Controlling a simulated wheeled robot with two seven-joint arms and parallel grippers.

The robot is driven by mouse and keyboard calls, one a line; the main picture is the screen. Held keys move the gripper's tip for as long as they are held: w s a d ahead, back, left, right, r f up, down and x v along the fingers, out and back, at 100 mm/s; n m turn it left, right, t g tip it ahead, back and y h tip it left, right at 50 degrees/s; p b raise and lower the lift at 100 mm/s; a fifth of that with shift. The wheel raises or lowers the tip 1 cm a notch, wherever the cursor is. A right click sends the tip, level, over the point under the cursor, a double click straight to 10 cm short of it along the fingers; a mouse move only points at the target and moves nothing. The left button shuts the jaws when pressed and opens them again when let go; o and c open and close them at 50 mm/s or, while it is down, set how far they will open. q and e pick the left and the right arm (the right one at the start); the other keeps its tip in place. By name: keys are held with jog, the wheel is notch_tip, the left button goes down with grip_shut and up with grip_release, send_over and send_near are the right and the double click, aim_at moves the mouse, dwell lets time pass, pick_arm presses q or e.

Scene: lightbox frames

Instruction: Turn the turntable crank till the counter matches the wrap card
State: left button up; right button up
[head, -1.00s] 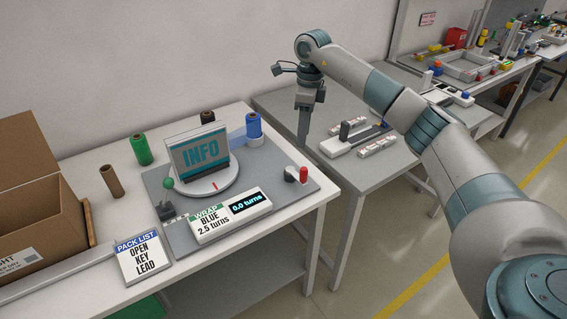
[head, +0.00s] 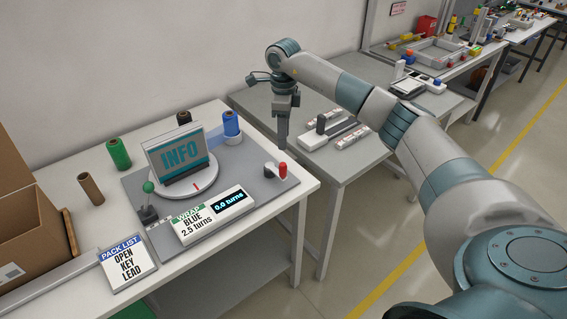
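The turntable (head: 157,190) is a white disc with a red mark, carrying a box marked INFO (head: 181,158) upright. The crank with a red handle (head: 283,170) is at the right end of the grey base. The counter (head: 230,202) reads 0.0 turns. The wrap card (head: 190,226) beside it reads BLUE, 2.5 turns. My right gripper (head: 283,143) points down and shows just above the red handle in the head view, with no clear contact. Its fingers are seen edge-on, so their opening cannot be told. My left gripper is out of view.
A blue film roll (head: 231,124) stands behind the turntable. Green (head: 118,154) and brown (head: 91,188) rolls, an open carton (head: 32,228) and a pack list (head: 127,262) are further left. A second table (head: 345,169) adjoins at right.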

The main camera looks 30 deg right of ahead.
aim_at(283, 164)
notch_tip(283, 164, down, 11)
jog(key=p, duration=0.4)
jog(key=shift+f+p, duration=0.15)
jog(key=shift+p, duration=0.15)
jog(key=shift+f, duration=0.8)
grip_shut()
